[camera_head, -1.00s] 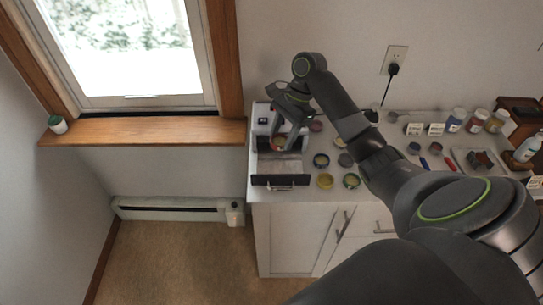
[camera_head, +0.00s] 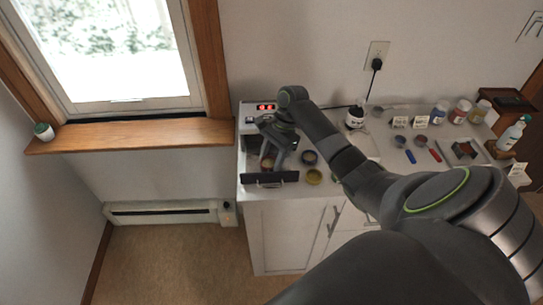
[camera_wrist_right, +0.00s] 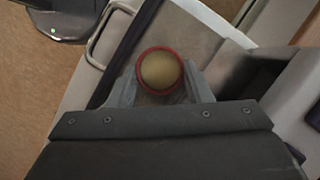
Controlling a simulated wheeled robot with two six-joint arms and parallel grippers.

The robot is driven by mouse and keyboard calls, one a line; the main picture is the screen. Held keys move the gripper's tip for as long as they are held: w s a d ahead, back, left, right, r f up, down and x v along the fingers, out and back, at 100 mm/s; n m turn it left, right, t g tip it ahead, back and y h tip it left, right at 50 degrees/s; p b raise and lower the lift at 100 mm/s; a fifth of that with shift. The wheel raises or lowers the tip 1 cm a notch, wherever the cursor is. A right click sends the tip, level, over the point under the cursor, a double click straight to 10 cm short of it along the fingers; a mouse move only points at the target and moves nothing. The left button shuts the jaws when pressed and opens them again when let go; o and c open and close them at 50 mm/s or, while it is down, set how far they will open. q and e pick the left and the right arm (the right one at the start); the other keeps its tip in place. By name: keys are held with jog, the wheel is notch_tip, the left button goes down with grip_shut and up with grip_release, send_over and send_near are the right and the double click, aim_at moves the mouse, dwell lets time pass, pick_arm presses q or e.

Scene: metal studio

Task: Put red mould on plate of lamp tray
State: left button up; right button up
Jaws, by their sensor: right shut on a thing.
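The red mould (camera_wrist_right: 159,70), a round red-rimmed cup with yellowish contents, sits between the fingers of my right gripper (camera_wrist_right: 158,84), which is shut on it. In the head view my right gripper (camera_head: 268,160) is over the pulled-out lamp tray, whose dark front panel (camera_head: 262,180) has a metal handle. The tray's metal plate (camera_wrist_right: 205,32) shows beyond the mould in the wrist view. The arm hides most of the plate in the head view. I cannot tell whether the mould touches the plate. My left gripper is out of view.
The lamp housing (camera_head: 262,108) with a red display stands behind the tray.

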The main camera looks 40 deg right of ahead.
jog(key=o, duration=0.6)
jog(key=shift+c, duration=0.2)
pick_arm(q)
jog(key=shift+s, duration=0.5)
pick_arm(e)
jog(key=shift+o, duration=0.5)
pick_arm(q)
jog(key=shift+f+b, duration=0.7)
pick_arm(e)
jog(key=v, duration=1.2)
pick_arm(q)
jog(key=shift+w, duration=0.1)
